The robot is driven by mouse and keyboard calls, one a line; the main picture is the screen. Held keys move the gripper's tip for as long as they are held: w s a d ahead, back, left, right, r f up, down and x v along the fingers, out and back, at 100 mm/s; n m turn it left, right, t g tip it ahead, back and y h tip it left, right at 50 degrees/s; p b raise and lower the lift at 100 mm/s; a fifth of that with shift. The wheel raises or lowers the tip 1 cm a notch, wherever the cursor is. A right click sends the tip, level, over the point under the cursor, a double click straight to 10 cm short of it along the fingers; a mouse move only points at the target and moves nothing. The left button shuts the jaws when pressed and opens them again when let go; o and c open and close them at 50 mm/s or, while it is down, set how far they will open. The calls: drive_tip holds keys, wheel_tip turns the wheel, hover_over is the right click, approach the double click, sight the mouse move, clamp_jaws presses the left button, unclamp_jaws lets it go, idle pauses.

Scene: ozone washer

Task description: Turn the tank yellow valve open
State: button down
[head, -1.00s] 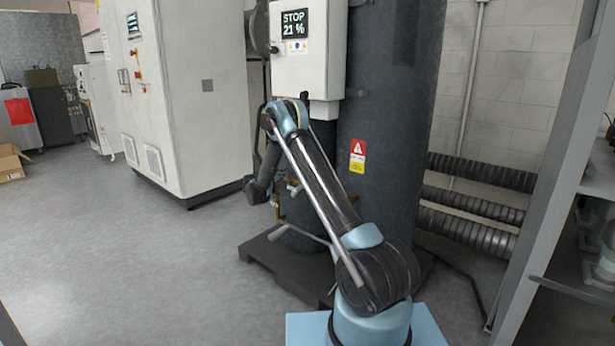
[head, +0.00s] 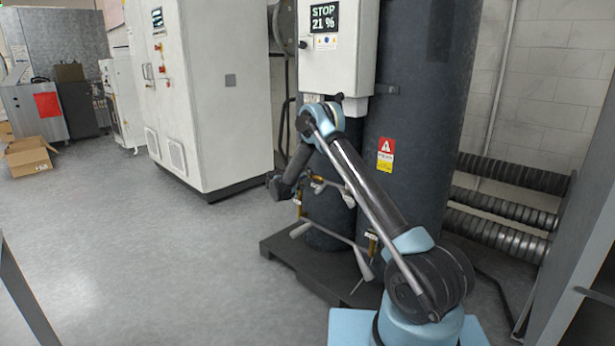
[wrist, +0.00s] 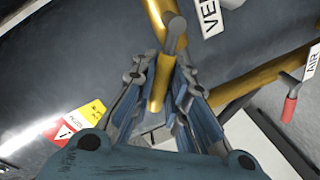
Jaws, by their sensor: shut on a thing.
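In the wrist view, a yellow valve part (wrist: 160,88) shaped like a bar lies between the two fingers of my gripper (wrist: 164,80). The fingers are shut on it from both sides. A grey rounded stem (wrist: 175,36) crosses in front of its upper part. In the head view, my gripper (head: 312,186) is at the lower front of the dark tank (head: 325,220), below the control box. It is small there, and its grip on the valve cannot be made out.
A red-handled valve (wrist: 290,104) beside an AIR label sits to the right in the wrist view. A control box (head: 345,65) reading STOP 21 % hangs above my gripper. A white cabinet (head: 205,100) stands to the left. Open floor (head: 150,250) lies in front of it.

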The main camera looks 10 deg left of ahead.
drive_tip(key=c, duration=1.6)
unclamp_jaws()
drive_tip(key=shift+a, duration=0.35)
drive_tip(key=shift+o, duration=0.2)
drive_tip(key=shift+d, duration=0.15)
drive_tip(key=v, duration=1.2)
drive_tip(key=shift+f, duration=0.1)
